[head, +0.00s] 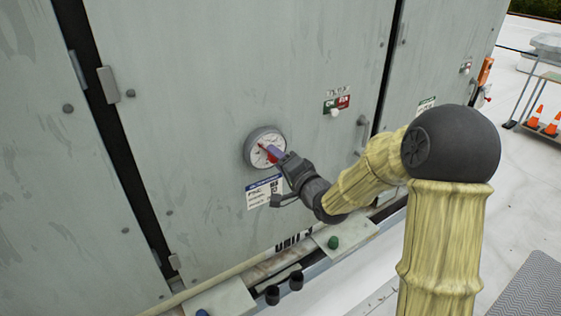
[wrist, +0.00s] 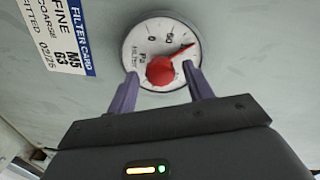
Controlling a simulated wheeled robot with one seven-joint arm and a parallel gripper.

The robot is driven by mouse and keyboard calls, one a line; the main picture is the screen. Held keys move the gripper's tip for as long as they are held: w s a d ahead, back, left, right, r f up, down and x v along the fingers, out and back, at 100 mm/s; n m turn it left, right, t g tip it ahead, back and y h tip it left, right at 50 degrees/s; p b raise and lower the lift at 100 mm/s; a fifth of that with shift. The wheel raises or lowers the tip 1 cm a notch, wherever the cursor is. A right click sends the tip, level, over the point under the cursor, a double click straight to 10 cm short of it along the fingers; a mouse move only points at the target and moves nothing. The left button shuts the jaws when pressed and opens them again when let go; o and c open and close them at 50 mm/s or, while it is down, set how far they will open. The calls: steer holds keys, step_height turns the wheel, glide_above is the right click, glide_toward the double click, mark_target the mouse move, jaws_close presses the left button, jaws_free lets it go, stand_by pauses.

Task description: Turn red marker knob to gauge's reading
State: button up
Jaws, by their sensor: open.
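The round white gauge (head: 261,151) is mounted on the grey cabinet panel. In the wrist view the gauge (wrist: 137,45) shows a dial with the numbers 0 and 50 legible, and a red pointer (wrist: 183,51) aimed to the upper right. The red knob (wrist: 160,71) is at the lower middle of the dial face. My gripper (wrist: 158,88) is open, with one purple finger on each side of the knob; I cannot tell whether they touch it. In the head view my gripper (head: 275,153) is at the gauge's right side and hides part of its face.
A filter card (wrist: 62,35) is on the panel beside the gauge. A green and red switch plate (head: 337,103) is to the upper right. A green knob (head: 333,242) is on the ledge below. Orange cones (head: 535,117) stand at the far right.

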steer(key=b+v, duration=0.8)
steer(key=v, duration=0.9)
steer(key=shift+s, duration=0.2)
